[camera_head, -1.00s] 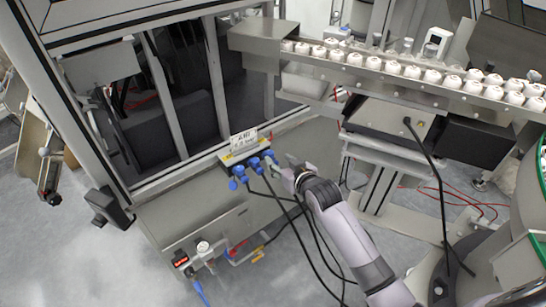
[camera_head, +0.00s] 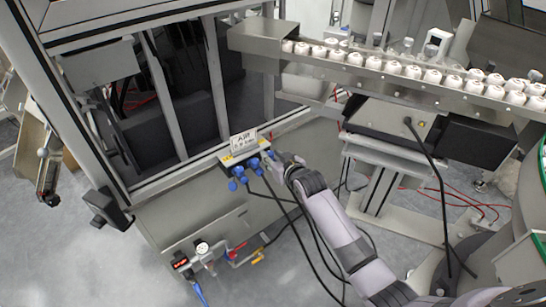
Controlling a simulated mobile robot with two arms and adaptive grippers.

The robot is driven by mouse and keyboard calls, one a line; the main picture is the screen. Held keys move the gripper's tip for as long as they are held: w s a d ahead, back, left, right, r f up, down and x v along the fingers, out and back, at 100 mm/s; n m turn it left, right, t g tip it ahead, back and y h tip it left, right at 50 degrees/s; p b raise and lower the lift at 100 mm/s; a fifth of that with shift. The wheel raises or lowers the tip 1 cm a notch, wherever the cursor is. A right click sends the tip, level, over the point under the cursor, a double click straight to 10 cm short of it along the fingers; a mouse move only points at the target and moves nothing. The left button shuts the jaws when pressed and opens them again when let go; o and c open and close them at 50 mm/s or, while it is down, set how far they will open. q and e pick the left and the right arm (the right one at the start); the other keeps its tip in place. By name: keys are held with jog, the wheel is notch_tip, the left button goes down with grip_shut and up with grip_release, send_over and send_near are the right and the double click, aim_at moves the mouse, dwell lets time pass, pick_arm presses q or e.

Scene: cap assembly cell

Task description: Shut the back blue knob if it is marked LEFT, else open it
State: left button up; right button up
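A small box (camera_head: 227,164) with a yellow strip sits on the machine's ledge. Several blue knobs or plugs show along its front. The backmost blue knob (camera_head: 268,154) is at the right end, and other blue pieces (camera_head: 240,173) are at the left end. A white sign (camera_head: 244,142) stands on the box; its lettering is too small to read surely. My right gripper (camera_head: 279,158) is at the right end of the box, close beside the back knob. Whether it touches the knob, and whether its fingers are open, I cannot tell. My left gripper is not in view.
Black cables (camera_head: 296,228) hang from the box, close to my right arm. A conveyor (camera_head: 350,70) with white caps runs behind at upper right. A metal frame post (camera_head: 164,92) stands at the left. Grey floor (camera_head: 75,255) is clear at lower left.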

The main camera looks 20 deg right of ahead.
grip_shut()
jog(key=shift+a+r+m+h+p, duration=0.15)
jog(key=shift+r+m+h+p, duration=0.2)
jog(key=shift+m+p, duration=0.2)
jog(key=shift+f+m+h+p, duration=0.2)
jog(key=shift+m+h+p, duration=0.1)
jog(key=shift+h, duration=0.25)
jog(key=shift+o, duration=2)
grip_release()
jog(key=shift+f, duration=0.1)
